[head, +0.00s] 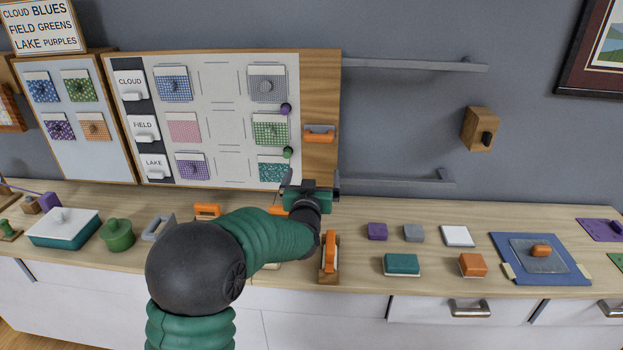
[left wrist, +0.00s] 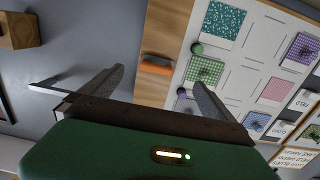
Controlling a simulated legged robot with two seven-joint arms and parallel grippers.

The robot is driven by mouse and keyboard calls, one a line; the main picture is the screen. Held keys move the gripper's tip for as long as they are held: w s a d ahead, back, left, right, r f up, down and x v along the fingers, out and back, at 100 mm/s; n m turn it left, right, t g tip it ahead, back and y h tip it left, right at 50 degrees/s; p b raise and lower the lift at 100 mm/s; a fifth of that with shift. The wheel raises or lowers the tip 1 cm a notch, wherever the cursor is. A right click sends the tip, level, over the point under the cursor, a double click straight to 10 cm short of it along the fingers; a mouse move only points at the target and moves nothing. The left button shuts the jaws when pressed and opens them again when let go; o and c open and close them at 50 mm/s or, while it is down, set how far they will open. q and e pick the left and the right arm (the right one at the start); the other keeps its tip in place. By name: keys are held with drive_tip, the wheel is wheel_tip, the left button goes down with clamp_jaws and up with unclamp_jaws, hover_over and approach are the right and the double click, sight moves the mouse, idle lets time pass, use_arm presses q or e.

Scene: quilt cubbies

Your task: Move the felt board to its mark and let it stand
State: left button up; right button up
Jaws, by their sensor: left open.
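The felt board (head: 225,100) is a pale panel with a wooden right edge, upright against the back wall. It has CLOUD, FIELD and LAKE labels and several quilt swatches. An orange handle (head: 319,134) sits on its wooden edge. My left gripper (head: 312,180) is open and empty, below that handle in the head view and apart from it. In the left wrist view the handle (left wrist: 157,65) appears between the open fingers (left wrist: 158,75), beyond their tips. I cannot make out which mark is meant. My right gripper is in neither view.
Two grey rails (head: 415,65) run along the wall right of the board, with clear wall between them.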

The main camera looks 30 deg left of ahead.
use_arm(q)
drive_tip(key=v, duration=1.6)
drive_tip(key=shift+a+f+b, duration=0.35)
drive_tip(key=shift+b, duration=0.1)
drive_tip(key=shift+s, duration=0.1)
